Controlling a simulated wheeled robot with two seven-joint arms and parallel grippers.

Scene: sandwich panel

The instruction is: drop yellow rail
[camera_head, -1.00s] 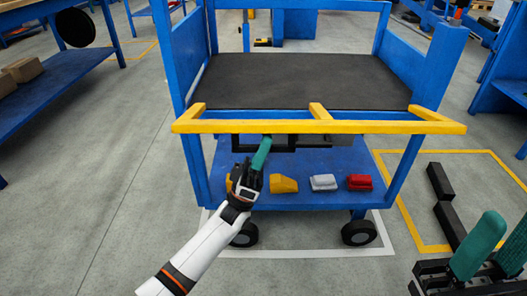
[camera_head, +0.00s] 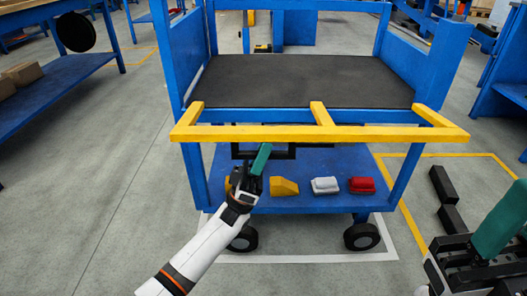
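The yellow rail (camera_head: 375,134) juts out from the front of the blue cart's upper deck, its long bar toward me and its short arms running back to the deck edge. My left gripper (camera_head: 261,158) is just below the long bar, left of its middle, and appears apart from it. One teal finger shows edge-on, so its opening cannot be seen. My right gripper (camera_head: 500,221) is at the lower right edge, away from the rail.
The cart's lower shelf (camera_head: 310,198) carries a yellow part (camera_head: 284,187), a white part (camera_head: 325,185) and a red part (camera_head: 361,185). The upper deck (camera_head: 305,82) is empty. Open floor lies left of the cart.

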